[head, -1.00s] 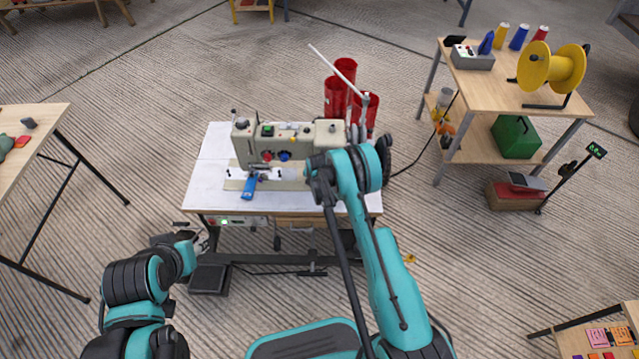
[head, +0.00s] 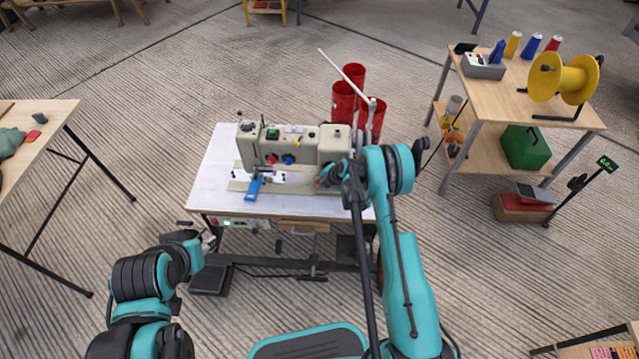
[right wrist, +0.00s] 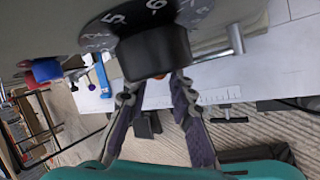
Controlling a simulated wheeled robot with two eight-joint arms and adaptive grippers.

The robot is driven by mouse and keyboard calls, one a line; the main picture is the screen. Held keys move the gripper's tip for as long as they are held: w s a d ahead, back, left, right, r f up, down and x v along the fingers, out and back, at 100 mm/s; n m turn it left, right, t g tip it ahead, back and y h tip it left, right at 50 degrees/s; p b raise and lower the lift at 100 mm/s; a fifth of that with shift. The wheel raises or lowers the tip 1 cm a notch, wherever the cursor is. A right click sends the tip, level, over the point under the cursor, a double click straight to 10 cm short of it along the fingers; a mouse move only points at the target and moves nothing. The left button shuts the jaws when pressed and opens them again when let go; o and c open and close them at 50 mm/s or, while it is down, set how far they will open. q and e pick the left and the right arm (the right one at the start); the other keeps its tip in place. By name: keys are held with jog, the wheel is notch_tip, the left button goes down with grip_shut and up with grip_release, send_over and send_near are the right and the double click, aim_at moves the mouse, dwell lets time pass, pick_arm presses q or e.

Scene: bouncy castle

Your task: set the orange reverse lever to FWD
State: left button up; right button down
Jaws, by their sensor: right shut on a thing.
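The sewing machine (head: 305,143) stands on a white table, its stitch dial and levers at the right end of its front. In the right wrist view a black knob (right wrist: 155,52) on a numbered dial (right wrist: 100,30) sits right above my fingertips. A small bit of the orange reverse lever (right wrist: 160,77) shows just under the knob, between the fingers; most of it is hidden, and so is its setting. My right gripper (right wrist: 156,88) is shut on it, tips partly behind the knob; it also shows in the head view (head: 328,176).
A cart (head: 475,105) with a yellow spool (head: 563,78) is at the right, and a wooden table (head: 40,140) at the left.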

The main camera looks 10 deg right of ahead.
jog(key=shift+w+d, duration=0.2)
jog(key=shift+d, duration=0.15)
jog(key=c, duration=1.3)
grip_release()
jog(key=shift+s+r, duration=0.1)
jog(key=v, duration=1.2)
